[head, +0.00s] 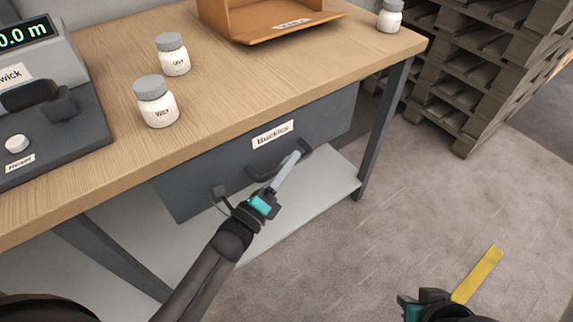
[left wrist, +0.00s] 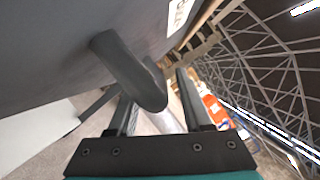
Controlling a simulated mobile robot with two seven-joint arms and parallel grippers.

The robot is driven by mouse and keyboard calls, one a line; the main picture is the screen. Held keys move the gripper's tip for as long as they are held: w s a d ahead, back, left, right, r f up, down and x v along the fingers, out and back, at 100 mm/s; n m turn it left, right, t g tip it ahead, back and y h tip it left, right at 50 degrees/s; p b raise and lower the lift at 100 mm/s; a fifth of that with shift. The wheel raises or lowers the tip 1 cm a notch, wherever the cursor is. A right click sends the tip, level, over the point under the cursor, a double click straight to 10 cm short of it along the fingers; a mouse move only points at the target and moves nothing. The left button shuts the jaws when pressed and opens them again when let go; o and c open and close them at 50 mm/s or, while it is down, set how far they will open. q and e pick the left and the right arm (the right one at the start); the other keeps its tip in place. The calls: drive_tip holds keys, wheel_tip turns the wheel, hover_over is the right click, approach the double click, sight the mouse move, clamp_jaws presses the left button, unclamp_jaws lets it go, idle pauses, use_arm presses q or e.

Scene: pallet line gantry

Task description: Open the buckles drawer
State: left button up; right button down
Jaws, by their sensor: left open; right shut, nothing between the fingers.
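The drawer (head: 215,178) has a dark grey front under the wooden tabletop, with a white label (head: 272,134) reading "Buckles". No open gap shows above its front. Its dark bar handle (head: 262,172) is below the label. My left gripper (head: 289,166) is open at the right part of the handle. In the left wrist view the handle (left wrist: 130,70) reaches between the spread fingers of my left gripper (left wrist: 157,100); I cannot tell whether they touch it. My right gripper (head: 432,300) is shut and empty, low at the right, partly cut off by the frame edge.
On the table (head: 225,95) stand white jars (head: 157,104), an orange-brown bin (head: 275,20) and a grey device (head: 50,85) with a display. A pale lower shelf (head: 300,205) and a table leg (head: 384,130) are near the drawer. Pallets (head: 470,80) are stacked behind. Floor at right is clear.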

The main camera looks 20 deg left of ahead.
use_arm(q)
clamp_jaws()
idle(0.3)
idle(1.1)
